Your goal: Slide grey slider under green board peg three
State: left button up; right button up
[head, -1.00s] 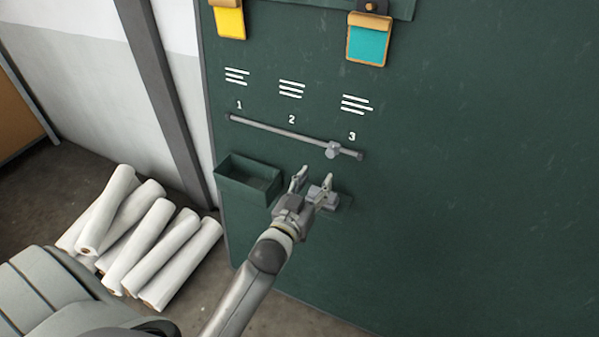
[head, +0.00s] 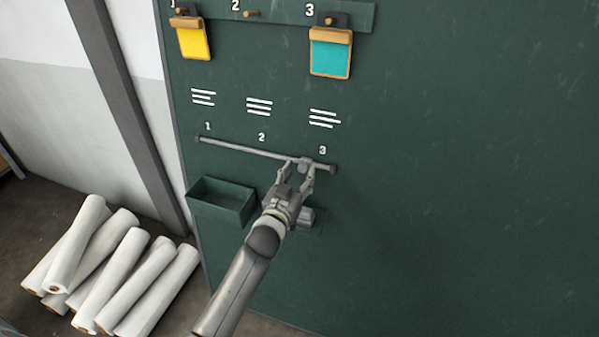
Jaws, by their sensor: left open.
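The grey slider (head: 305,162) sits on the grey rail (head: 245,150) on the dark green board (head: 440,150). It is near the rail's right end, just left of and below the printed 3 (head: 322,150). My left gripper (head: 298,171) is open, with its fingertips at the slider, one to each side; I cannot tell if they touch it. Peg three (head: 330,20) is at the top, with a teal card (head: 330,58) hanging from it. My right gripper is not in view.
A yellow card (head: 193,42) hangs at peg one, and peg two (head: 252,13) is bare. A green open bin (head: 208,207) and a grey block (head: 307,216) are below the rail. White rolls (head: 130,280) lie on the floor at lower left. The board's right side is clear.

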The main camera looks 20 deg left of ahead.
pick_arm(q)
jog(key=shift+w, duration=0.55)
grip_shut()
